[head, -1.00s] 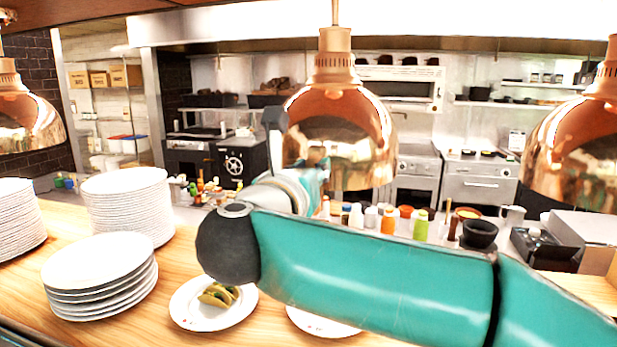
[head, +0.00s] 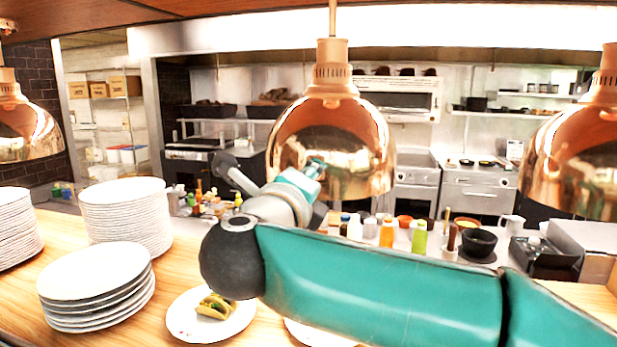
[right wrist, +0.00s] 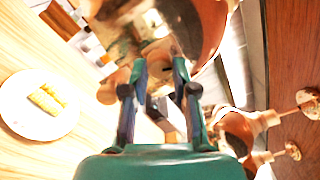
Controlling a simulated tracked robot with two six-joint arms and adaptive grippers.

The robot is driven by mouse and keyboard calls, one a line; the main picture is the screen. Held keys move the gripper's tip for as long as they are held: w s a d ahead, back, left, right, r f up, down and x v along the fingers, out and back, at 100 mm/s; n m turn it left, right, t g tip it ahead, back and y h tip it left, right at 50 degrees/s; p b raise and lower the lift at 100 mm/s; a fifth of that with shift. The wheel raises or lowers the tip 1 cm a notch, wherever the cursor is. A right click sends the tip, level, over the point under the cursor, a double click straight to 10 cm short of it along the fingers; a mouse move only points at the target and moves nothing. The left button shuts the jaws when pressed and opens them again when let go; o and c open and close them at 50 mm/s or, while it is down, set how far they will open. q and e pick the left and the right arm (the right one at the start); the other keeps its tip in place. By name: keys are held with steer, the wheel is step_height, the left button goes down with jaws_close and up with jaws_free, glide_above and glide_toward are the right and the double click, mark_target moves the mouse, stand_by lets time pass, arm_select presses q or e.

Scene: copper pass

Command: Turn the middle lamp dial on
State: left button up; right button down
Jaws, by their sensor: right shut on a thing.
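The middle heat lamp (head: 335,140) is a shiny copper dome hanging at the centre of the head view. My right arm comes in from the right, and its wrist and teal gripper (head: 314,168) are in front of this dome. In the right wrist view the two dark fingers of my right gripper (right wrist: 160,68) reach up to the copper lamp (right wrist: 205,25) and are close together. The gripper is shut on a small part at the lamp, which I take for the dial; the fingers and blur mostly hide it. My left gripper is not in view.
Other copper lamps hang at left (head: 25,125) and right (head: 585,150). Plate stacks (head: 95,270) stand on the wooden counter at left. A plate with a taco (head: 210,325) lies below my arm. Bottles and a black bowl (head: 479,242) stand behind the counter.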

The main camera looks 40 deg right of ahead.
steer(key=shift+a+f+n+p, duration=0.1)
steer(key=shift+n+p, duration=0.45)
steer(key=shift+n, duration=1.45)
steer(key=c, duration=0.9)
jaws_free()
steer(key=v, duration=1.2)
